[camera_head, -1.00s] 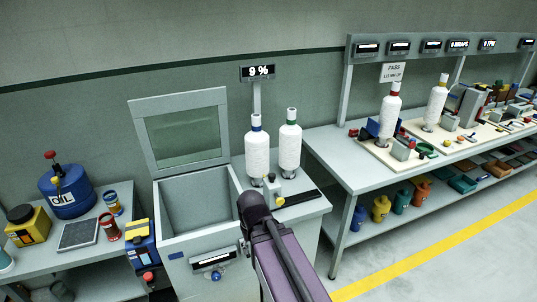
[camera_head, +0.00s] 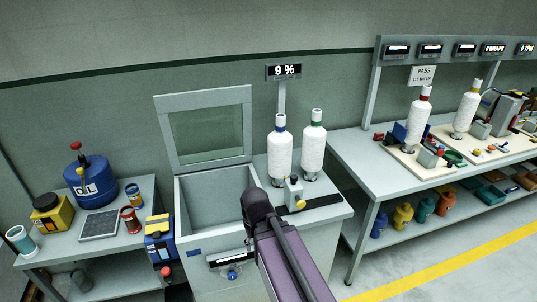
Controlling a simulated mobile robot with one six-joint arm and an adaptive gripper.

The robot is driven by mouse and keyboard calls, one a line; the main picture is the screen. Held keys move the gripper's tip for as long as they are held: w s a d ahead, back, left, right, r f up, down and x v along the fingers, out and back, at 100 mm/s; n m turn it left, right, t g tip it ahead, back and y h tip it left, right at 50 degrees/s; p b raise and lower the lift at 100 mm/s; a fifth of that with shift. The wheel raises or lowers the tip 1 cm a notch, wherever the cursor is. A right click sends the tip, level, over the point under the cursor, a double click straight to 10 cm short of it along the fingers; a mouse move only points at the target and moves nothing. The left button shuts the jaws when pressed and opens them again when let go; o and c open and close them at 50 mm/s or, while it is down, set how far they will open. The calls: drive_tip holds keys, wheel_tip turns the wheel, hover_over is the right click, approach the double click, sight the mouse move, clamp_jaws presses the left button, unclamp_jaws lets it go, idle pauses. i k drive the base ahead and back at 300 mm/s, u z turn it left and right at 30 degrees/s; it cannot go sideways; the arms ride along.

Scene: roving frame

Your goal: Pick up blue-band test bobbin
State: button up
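The blue-band test bobbin (camera_head: 280,155) is a white bobbin with a blue band near its top. It stands upright on the small bench beside the open grey box. A similar bobbin with a green band (camera_head: 313,152) stands just to its right. My arm reaches in from the bottom of the view, in front of the bench and below the blue-band bobbin. My gripper's fingers cannot be made out, so I cannot tell whether it is open or shut.
The open box (camera_head: 215,205) with its raised lid is left of the bobbins. A small valve-like fixture (camera_head: 294,192) stands in front of them. A display (camera_head: 284,71) reads 9 %. A side table (camera_head: 60,240) with an oil can (camera_head: 90,182) is at left; a long workbench (camera_head: 375,178) is at right.

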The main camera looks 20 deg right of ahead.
sight(280, 142)
drive_tip(key=u, duration=0.15)
drive_tip(key=i, duration=0.9)
drive_tip(key=z, duration=0.3)
